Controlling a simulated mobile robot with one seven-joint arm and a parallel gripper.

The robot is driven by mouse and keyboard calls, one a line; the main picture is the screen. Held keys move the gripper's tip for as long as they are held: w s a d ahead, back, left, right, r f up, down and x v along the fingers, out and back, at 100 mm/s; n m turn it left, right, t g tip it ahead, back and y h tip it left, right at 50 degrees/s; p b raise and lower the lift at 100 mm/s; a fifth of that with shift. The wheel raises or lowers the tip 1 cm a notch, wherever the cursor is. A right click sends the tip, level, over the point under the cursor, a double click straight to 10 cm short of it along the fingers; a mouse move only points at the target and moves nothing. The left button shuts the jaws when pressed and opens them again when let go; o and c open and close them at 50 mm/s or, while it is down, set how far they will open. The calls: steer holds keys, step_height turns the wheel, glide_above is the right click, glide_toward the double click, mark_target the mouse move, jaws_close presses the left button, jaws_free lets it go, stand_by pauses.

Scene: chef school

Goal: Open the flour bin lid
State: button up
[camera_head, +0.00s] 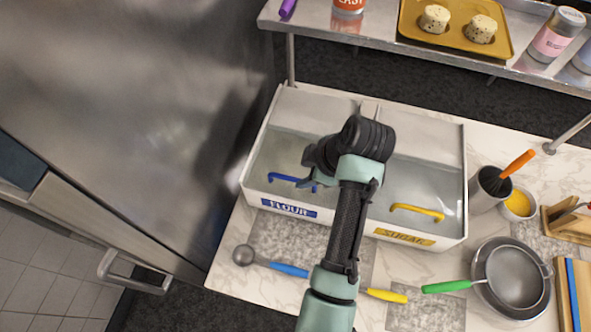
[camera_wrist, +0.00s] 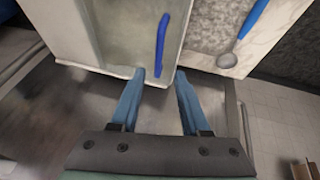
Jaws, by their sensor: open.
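The flour bin (camera_head: 254,196) is the left half of a white double bin, with a blue FLOUR label on its front. Its clear lid (camera_head: 277,158) looks closed and has a blue handle (camera_head: 287,180). In the wrist view the handle (camera_wrist: 162,38) lies on the lid (camera_wrist: 125,28), beyond the fingertips. My gripper (camera_wrist: 160,76) is open and empty, with its two blue fingers apart at the bin's edge. It is not around the handle. I cannot tell whether a fingertip touches the bin. In the head view my wrist hides most of the gripper.
The sugar bin (camera_head: 452,232) with a yellow handle (camera_head: 417,211) adjoins on the right. A tall steel cabinet (camera_head: 150,120) stands close on the left. A blue-handled scoop (camera_head: 285,269) lies in front; a strainer (camera_head: 515,277) sits at right. A steel shelf (camera_head: 375,35) runs behind the bins.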

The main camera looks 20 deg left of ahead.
mark_target(293, 179)
steer(key=p+x, duration=0.1)
steer(key=x, duration=0.5)
steer(key=shift+w+a+f, duration=0.1)
steer(key=shift+a+f, duration=0.05)
steer(key=shift+f, duration=0.15)
steer(key=shift+c, duration=0.2)
jaws_close()
stand_by(1.0)
